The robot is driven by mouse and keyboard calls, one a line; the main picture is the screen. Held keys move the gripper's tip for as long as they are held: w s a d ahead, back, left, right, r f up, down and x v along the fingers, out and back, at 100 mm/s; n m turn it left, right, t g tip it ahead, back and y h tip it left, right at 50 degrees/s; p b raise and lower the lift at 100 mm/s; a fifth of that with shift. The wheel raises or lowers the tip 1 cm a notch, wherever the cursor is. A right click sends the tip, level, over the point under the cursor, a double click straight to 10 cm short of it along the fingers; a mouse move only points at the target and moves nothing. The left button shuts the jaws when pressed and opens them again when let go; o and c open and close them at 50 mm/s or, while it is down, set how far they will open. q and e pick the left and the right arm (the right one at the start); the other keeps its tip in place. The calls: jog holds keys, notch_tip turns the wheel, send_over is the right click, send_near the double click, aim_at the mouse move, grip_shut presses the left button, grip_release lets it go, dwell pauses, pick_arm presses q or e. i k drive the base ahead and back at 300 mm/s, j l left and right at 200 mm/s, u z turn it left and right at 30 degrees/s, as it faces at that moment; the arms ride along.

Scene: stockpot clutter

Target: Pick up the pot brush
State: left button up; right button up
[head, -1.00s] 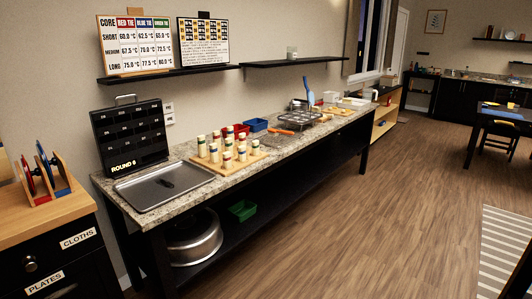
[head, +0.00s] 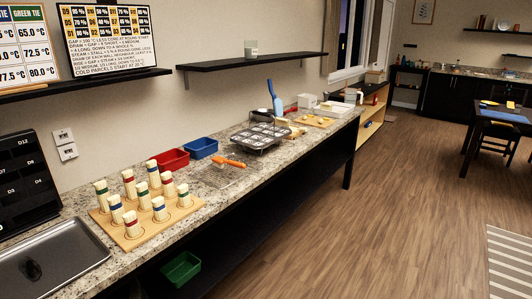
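No object is clearly recognisable as the pot brush at this size. An orange-handled tool (head: 230,161) with a pale end lies on a wire rack (head: 213,178) on the granite counter; it may be a brush. A blue-handled tool (head: 275,103) stands upright behind a dark muffin tin (head: 261,138); its lower end is hidden. Neither of my grippers is in view.
A wooden board (head: 133,236) holds several banded pegs. Red (head: 168,160) and blue (head: 201,148) bins stand along the wall. A green bin (head: 181,269) sits on the lower shelf. A black panel (head: 25,185) stands at left. The wooden floor (head: 390,220) right of the counter is clear.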

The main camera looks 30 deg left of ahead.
aim_at(221, 162)
jog(key=i+u, duration=0.5)
jog(key=i+l+u, duration=0.2)
jog(key=i+u, duration=0.25)
jog(key=i+l+u, duration=0.3)
jog(key=u, duration=0.2)
